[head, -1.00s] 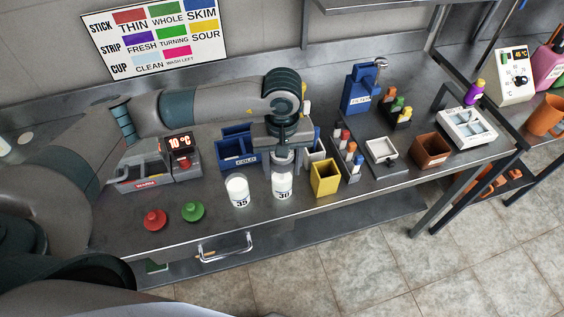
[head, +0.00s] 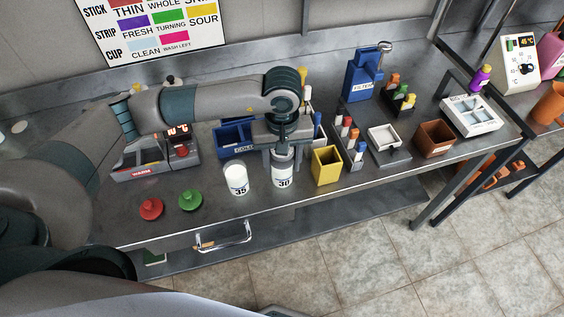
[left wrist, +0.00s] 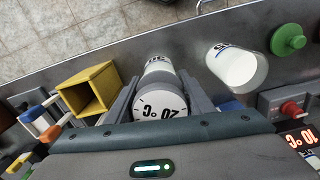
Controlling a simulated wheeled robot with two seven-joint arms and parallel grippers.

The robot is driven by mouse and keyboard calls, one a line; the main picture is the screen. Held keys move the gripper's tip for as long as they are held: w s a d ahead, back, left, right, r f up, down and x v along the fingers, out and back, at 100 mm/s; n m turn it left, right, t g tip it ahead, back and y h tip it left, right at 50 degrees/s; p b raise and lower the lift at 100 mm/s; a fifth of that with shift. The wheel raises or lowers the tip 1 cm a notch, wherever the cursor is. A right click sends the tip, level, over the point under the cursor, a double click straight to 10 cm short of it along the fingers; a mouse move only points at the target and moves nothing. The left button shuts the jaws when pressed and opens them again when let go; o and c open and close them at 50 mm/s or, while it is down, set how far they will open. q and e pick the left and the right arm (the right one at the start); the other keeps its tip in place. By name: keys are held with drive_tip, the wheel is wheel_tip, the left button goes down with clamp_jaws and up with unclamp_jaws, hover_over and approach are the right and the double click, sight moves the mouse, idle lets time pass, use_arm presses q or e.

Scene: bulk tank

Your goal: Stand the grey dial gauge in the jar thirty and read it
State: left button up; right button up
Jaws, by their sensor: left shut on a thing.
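The jar thirty (head: 283,180), white with a "30" label, stands upright near the bench's front edge. My left gripper (head: 283,158) points down over its mouth. In the left wrist view the gripper (left wrist: 160,100) is shut on the grey dial gauge (left wrist: 160,107), whose round white face shows "20 °C" upside down. A dark mark shows near the face's edge; I cannot make out the needle for sure. The jar (left wrist: 158,65) is behind the gauge in that view. The gauge's lower end is hidden, so I cannot tell how deep it sits. My right gripper is not in view.
Jar 35 (head: 236,179) stands close left of jar thirty. A yellow box (head: 326,167) is close on its right. Green (head: 190,200) and red (head: 150,208) knobbed lids lie left. A blue box (head: 232,138) and a warmer reading 10 °C (head: 180,146) stand behind.

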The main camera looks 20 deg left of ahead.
use_arm(q)
drive_tip(key=shift+f, duration=0.15)
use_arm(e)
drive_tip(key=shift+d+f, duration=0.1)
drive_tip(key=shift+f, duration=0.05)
use_arm(q)
drive_tip(key=o, duration=1.1)
drive_tip(key=shift+r+b, duration=0.35)
drive_tip(key=shift+r, duration=0.25)
wheel_tip(320, 180, up, 15)
drive_tip(key=b, duration=0.4)
drive_tip(key=shift+f+b, duration=0.2)
drive_tip(key=shift+b, duration=0.1)
drive_tip(key=shift+r, duration=0.85)
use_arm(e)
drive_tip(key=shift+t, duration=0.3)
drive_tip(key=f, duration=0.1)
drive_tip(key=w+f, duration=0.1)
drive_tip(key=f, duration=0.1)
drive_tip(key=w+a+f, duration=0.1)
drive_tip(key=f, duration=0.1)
